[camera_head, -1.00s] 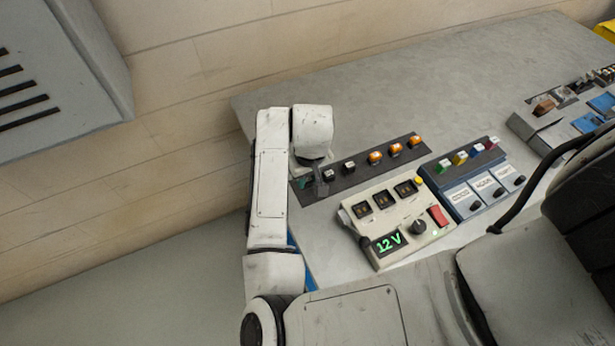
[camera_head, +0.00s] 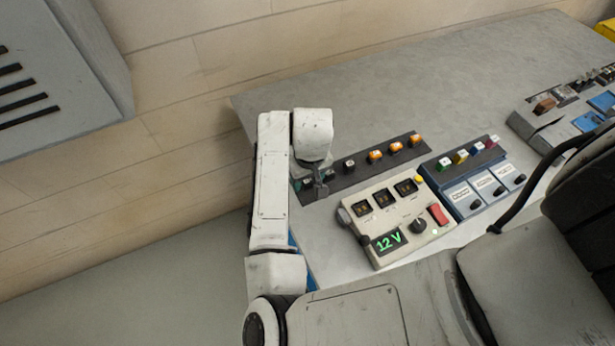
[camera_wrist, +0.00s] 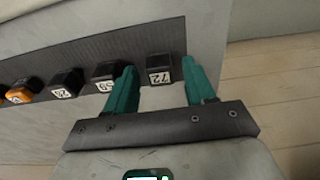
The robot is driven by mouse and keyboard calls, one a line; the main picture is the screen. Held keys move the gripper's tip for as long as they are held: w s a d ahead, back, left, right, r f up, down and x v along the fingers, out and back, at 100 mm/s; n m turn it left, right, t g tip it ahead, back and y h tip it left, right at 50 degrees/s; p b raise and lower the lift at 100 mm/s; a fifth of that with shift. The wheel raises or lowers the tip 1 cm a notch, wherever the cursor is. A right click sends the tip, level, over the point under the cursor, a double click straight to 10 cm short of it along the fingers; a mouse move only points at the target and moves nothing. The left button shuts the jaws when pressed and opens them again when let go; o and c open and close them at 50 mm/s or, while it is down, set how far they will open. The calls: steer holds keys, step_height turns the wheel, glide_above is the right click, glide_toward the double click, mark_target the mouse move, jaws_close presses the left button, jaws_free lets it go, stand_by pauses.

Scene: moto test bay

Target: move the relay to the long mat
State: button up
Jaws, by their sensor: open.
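The long dark mat (camera_head: 363,169) lies on the grey bench and carries a row of black and orange blocks. In the wrist view, a black block marked 72 (camera_wrist: 160,68) sits at the mat's end, between the fingertips of my gripper (camera_wrist: 162,78). My gripper is open. Its left teal finger is close to a block that appears marked 59 (camera_wrist: 106,75); I cannot tell whether they touch. In the head view my gripper (camera_head: 313,187) is over the mat's left end and hides block 72. Which block is the relay is not clear.
A cream 12 V panel (camera_head: 397,222) stands just in front of the mat. A blue unit (camera_head: 470,185) with coloured cubes stands to its right, and another control box (camera_head: 540,130) is at far right. The bench (camera_head: 400,85) behind the mat is clear.

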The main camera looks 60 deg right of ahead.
step_height(320, 180, up, 12)
steer(key=s, duration=0.1)
steer(key=shift+a, duration=0.4)
steer(key=shift+s+r, duration=0.1)
stand_by(1.3)
